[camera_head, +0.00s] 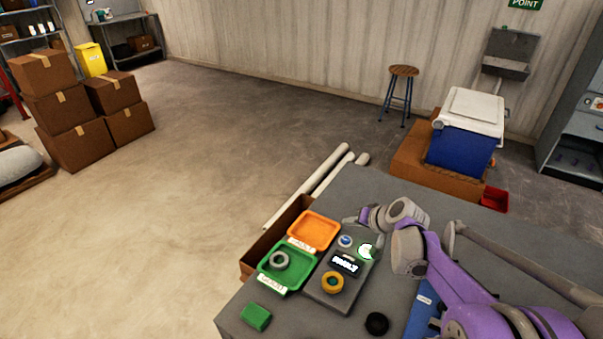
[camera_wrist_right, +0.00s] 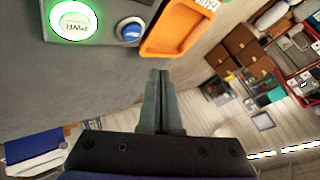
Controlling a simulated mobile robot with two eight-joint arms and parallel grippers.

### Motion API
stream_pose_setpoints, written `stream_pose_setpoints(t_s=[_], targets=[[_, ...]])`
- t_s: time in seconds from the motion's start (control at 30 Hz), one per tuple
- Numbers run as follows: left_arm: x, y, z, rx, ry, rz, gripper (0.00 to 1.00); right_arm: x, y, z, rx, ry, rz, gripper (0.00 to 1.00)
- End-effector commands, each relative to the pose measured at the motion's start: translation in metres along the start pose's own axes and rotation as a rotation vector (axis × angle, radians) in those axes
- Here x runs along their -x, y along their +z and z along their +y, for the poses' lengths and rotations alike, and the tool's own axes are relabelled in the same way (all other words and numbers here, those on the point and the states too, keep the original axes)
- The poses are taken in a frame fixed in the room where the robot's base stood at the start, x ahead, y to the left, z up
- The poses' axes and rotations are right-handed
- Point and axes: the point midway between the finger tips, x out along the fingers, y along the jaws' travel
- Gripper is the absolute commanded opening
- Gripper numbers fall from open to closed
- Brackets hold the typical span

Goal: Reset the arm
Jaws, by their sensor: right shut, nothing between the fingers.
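My right arm (camera_head: 408,250), purple and grey, reaches in from the right over the grey table (camera_head: 232,315). Its gripper (camera_head: 351,219) is at the far side of the control box (camera_head: 322,288). In the right wrist view the two fingers (camera_wrist_right: 160,75) are pressed together with nothing between them. They point past the orange tray (camera_head: 314,229), which also shows in the wrist view (camera_wrist_right: 180,25). The box bears a blue button (camera_head: 345,241), a green-lit power button (camera_head: 366,251), a lit display (camera_head: 345,263) and a yellow ring (camera_head: 332,283). My left gripper is not in view.
A green tray (camera_head: 299,276) holds a grey ring (camera_head: 279,260). A green block (camera_head: 256,317) and a black ring (camera_head: 377,323) lie on the table. Beyond the table are white pipes (camera_head: 310,185), a blue cooler (camera_head: 460,150) and a stool (camera_head: 404,72).

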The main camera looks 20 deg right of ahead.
Motion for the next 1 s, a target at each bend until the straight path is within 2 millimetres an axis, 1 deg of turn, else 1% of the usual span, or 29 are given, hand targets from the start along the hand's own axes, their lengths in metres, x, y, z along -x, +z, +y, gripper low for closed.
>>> stream_pose_setpoints(t_s=[0.07, 0.17, 0.27, 0.37, 0.4, 0.53, 0.57, 0.6, 0.7, 0.8, 0.9, 1.0], targets=[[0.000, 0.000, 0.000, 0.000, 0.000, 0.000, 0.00, 0.000, 0.001, -0.001, 0.001, 0.000, -0.001, 0.00], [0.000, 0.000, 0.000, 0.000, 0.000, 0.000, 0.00, 0.005, 0.010, -0.008, 0.017, 0.008, -0.013, 0.00], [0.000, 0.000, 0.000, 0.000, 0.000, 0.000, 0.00, 0.018, 0.035, -0.025, 0.060, 0.029, -0.046, 0.00], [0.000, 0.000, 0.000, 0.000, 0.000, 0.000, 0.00, 0.037, 0.074, -0.046, 0.130, 0.064, -0.091, 0.00], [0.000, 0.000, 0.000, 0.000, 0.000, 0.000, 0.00, 0.047, 0.092, -0.053, 0.162, 0.081, -0.109, 0.00], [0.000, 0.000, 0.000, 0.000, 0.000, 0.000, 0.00, 0.076, 0.148, -0.064, 0.269, 0.137, -0.159, 0.00], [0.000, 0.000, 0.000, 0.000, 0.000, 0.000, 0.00, 0.083, 0.161, -0.064, 0.294, 0.150, -0.169, 0.00], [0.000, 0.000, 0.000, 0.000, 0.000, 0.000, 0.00, 0.091, 0.177, -0.064, 0.327, 0.166, -0.180, 0.00], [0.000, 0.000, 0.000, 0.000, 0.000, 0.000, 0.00, 0.110, 0.214, -0.059, 0.406, 0.205, -0.202, 0.00], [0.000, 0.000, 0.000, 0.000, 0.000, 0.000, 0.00, 0.123, 0.242, -0.051, 0.472, 0.237, -0.214, 0.00], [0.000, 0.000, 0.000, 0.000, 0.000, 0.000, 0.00, 0.131, 0.261, -0.044, 0.519, 0.260, -0.219, 0.00], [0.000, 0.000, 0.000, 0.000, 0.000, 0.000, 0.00, 0.135, 0.270, -0.039, 0.544, 0.273, -0.220, 0.00]])
